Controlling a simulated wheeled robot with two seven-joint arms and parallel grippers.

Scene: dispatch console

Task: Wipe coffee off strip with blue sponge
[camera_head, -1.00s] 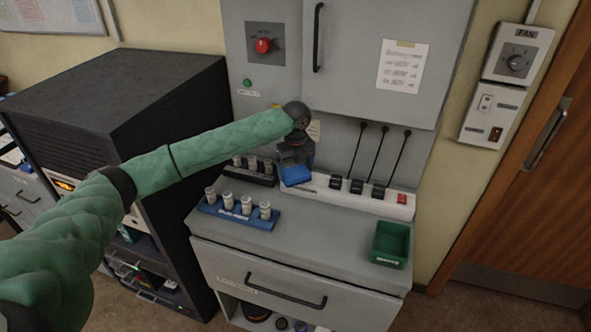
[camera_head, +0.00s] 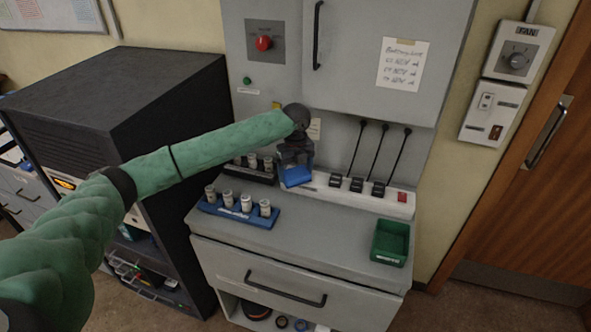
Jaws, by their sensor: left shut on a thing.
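The blue sponge (camera_head: 296,177) is at the left end of the white power strip (camera_head: 336,193), at the back of the grey counter. My left gripper (camera_head: 296,162) is above the sponge and shut on it. The sponge appears to be on or just over the strip's left end; I cannot tell if it touches. Black plugs (camera_head: 356,185) stand in the strip's middle, with a red switch (camera_head: 401,197) at its right end. I cannot make out any coffee on the strip. My right gripper is not in view.
A blue rack with several small jars (camera_head: 237,212) stands at the counter's front left, a dark rack with jars (camera_head: 250,171) behind it. A green bin (camera_head: 390,242) is at the right. Black cables (camera_head: 393,157) rise from the plugs. The counter's middle front is clear.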

